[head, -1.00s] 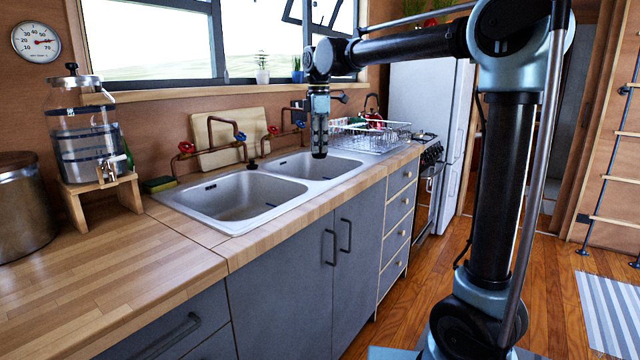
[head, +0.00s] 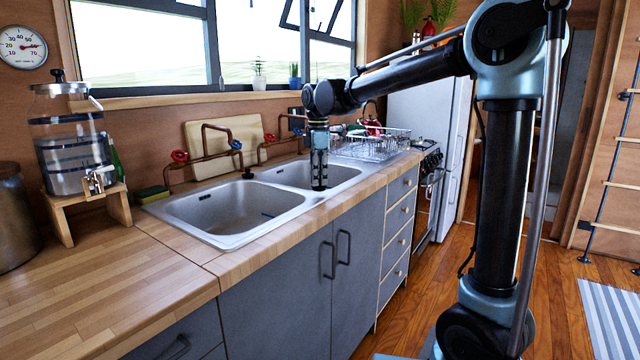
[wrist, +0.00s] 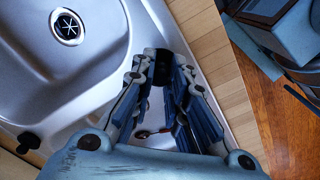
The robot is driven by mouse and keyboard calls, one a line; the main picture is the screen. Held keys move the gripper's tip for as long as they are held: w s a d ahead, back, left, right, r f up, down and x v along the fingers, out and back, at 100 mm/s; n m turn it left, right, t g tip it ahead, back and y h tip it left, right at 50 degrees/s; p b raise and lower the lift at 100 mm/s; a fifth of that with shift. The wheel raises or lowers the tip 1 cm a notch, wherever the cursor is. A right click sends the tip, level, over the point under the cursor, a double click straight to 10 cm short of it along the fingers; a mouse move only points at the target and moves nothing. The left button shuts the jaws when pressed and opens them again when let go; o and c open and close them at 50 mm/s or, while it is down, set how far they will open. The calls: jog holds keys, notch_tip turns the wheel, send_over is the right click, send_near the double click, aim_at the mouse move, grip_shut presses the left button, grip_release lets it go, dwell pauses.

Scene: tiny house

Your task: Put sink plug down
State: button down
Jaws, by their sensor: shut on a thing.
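My gripper (head: 319,186) points straight down above the double sink, near the front rim of its right basin (head: 345,172). In the wrist view my gripper (wrist: 158,88) is shut on a small dark cylinder at its fingertips, the sink plug (wrist: 157,64). The plug hangs over the metal rim (wrist: 201,62) beside the wooden counter edge. I cannot tell whether it touches the rim. The drain (wrist: 67,26) is uncovered at the upper left. A second dark plug-like piece (head: 248,173) stands on the sink's back ledge.
A dish rack (head: 372,145) stands right of the sink. Pipes with red and blue taps (head: 180,156) rise behind it.

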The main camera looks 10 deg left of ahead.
jog(key=shift+f, duration=0.8)
jog(key=c, duration=1.6)
grip_release()
jog(key=shift+f, duration=0.1)
notch_tip(320, 180, up, 12)
jog(key=shift+s+r, duration=0.1)
